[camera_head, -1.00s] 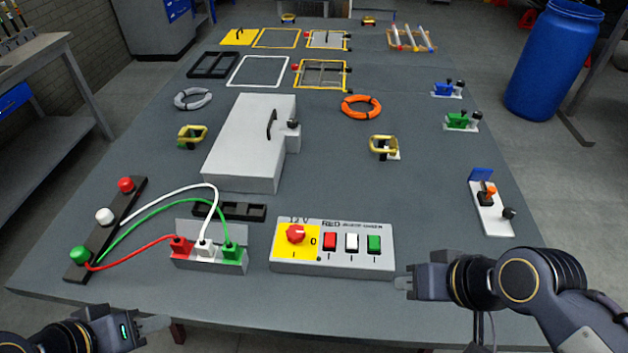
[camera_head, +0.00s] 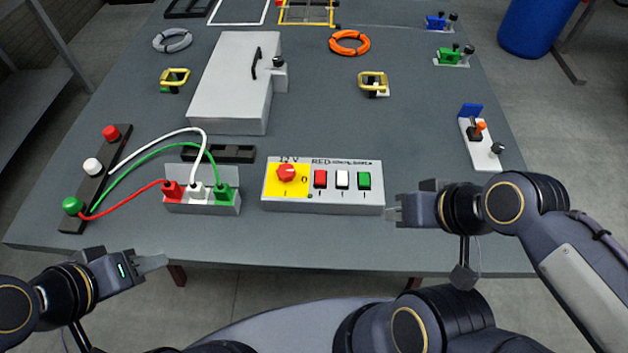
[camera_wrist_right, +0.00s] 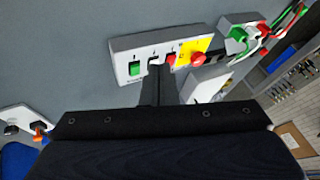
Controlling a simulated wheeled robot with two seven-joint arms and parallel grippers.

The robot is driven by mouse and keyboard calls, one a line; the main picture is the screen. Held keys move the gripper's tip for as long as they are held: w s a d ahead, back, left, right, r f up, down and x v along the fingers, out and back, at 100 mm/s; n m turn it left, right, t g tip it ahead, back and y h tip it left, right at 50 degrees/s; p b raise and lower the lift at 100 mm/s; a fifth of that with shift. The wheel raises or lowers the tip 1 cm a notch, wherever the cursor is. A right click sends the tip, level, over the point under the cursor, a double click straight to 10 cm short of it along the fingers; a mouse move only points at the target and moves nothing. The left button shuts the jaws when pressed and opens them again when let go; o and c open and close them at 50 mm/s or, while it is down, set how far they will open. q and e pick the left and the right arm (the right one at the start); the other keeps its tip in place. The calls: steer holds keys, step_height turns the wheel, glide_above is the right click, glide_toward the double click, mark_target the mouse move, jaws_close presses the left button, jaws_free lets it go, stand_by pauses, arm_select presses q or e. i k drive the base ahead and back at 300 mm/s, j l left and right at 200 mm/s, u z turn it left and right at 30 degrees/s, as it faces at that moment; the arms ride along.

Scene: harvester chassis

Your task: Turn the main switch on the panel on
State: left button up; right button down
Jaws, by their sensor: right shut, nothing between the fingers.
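The panel (camera_head: 322,205) is a light grey box near the front edge of the table. The main switch is a red rotary knob (camera_head: 287,173) on a yellow plate at the panel's left, marked 12 V. Red, white and green rockers sit to its right. My right gripper (camera_head: 392,215) is shut and empty, just right of the panel's right end. In the right wrist view its fingers (camera_wrist_right: 158,88) overlap the panel (camera_wrist_right: 122,74), and the red knob (camera_wrist_right: 197,58) shows beyond them. My left gripper (camera_head: 165,261) is at the table's front edge, away from the panel; its finger gap is unclear.
A socket box (camera_head: 203,207) with red, white and green plugs stands left of the panel, its cables running to a dark strip (camera_head: 97,185). A white cabinet (camera_head: 230,90) stands behind. A lever plate (camera_head: 482,150) is at the right.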

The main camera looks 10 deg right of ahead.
mark_target(285, 173)
steer(key=j+z, duration=0.1)
steer(key=j, duration=1.15)
